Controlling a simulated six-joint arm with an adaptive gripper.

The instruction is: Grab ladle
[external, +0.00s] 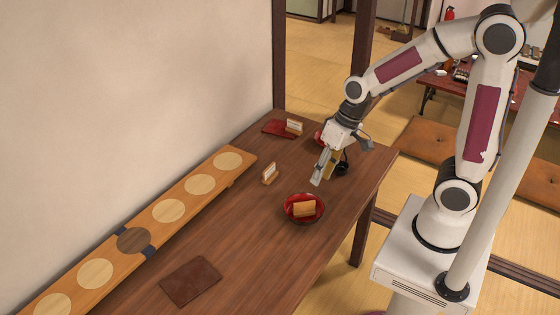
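My gripper (319,178) points down over the far right part of the wooden table, just above and behind the red bowl. Its fingers are small in the view, and I cannot tell whether they are open or shut. A yellow-brown piece (331,164) shows right beside the fingers; I cannot tell whether it is held. A small black round thing (342,169) stands just right of the fingers, partly hidden by them. I cannot make out a ladle for certain.
A red bowl (289,212) holding a tan block (304,208) stands on the table (235,240). Small card stands (270,173) (294,127) and a dark mat (190,281) lie around. A wooden board with pale discs (169,211) runs along the wall. The table's middle is clear.

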